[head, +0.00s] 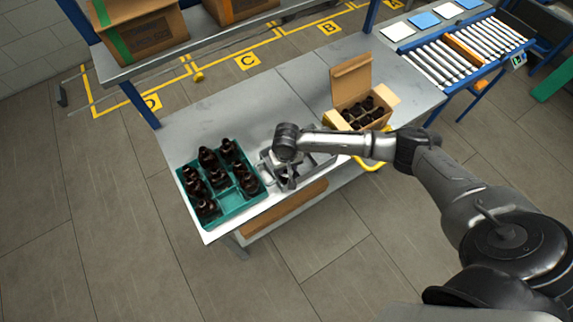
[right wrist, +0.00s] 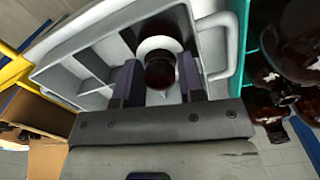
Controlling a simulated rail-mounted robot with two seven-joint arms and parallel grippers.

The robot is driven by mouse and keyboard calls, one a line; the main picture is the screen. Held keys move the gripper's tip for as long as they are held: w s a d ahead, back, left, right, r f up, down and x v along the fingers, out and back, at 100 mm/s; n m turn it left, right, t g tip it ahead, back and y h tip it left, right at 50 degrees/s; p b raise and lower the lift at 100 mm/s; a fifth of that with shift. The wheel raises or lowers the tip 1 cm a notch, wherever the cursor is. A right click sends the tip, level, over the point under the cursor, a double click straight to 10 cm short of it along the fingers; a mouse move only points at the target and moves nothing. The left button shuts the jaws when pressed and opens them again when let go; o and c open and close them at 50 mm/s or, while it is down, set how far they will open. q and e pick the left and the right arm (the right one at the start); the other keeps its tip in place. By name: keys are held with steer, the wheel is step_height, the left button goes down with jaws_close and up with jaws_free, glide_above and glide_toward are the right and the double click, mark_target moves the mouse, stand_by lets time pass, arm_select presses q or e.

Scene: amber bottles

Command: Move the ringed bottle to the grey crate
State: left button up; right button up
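The ringed bottle (right wrist: 160,72), dark amber with a white ring (right wrist: 158,46), stands between the fingers of my right gripper (right wrist: 160,85) in the right wrist view. It is in or just over a compartment of the grey crate (right wrist: 72,70). The fingers are close on both sides of its neck; whether they touch it is unclear. In the head view my right gripper (head: 287,181) is over the grey crate (head: 325,161) and hides much of it and the bottle. My left gripper is not in view.
A teal crate (head: 224,214) with several amber bottles stands close to the left of the grey crate. An open cardboard box (head: 350,88) with more bottles is at the right back. The table (head: 240,112) is bare behind the crates. A shelf (head: 187,44) with boxes is above its far edge.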

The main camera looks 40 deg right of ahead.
steer(key=o, duration=0.4)
steer(key=shift+r, duration=0.15)
step_height(320, 180, up, 14)
steer(key=shift+f+p, duration=0.2)
steer(key=shift+p, duration=0.15)
stand_by(0.6)
